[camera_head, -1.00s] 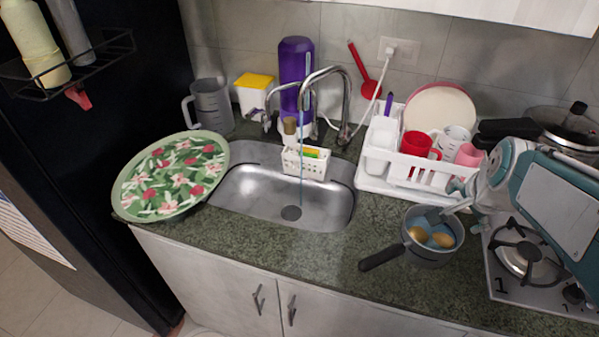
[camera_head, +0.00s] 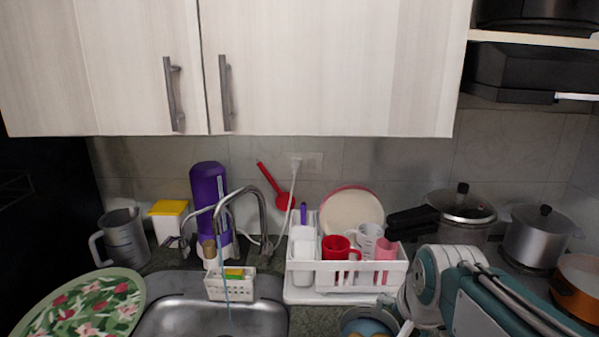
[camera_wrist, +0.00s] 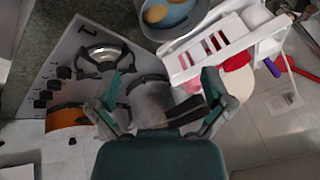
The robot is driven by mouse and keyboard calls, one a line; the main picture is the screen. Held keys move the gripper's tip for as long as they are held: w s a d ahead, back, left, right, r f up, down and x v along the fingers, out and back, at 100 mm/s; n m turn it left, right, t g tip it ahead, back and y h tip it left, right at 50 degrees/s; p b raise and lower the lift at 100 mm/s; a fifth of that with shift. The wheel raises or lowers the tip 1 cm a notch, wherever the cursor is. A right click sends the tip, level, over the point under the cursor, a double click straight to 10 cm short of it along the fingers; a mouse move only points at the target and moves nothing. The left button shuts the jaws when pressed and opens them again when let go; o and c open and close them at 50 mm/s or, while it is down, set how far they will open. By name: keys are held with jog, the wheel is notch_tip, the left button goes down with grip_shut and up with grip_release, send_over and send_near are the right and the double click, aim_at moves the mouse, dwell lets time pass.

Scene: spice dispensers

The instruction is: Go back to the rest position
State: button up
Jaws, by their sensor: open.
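My gripper (camera_wrist: 162,92) shows in the wrist view with its two teal-and-grey fingers spread well apart and nothing between them. The white dish rack (camera_wrist: 205,48) is past the right finger, upper right. In the head view my teal-and-white arm (camera_head: 440,285) reaches in from the lower right, in front of the dish rack's right end; the fingertips are mostly out of sight there.
A pan (camera_wrist: 180,12) holding brown egg-shaped things sits near the rack. The sink (camera_head: 190,318) and floral tray (camera_head: 85,308) are left. Cabinets (camera_head: 330,65) hang above.

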jog(key=s+f+n, duration=0.1)
jog(key=s+n, duration=0.6)
jog(key=s, duration=0.5)
jog(key=shift+f, duration=0.25)
jog(key=shift+a, duration=0.1)
dwell(1.1)
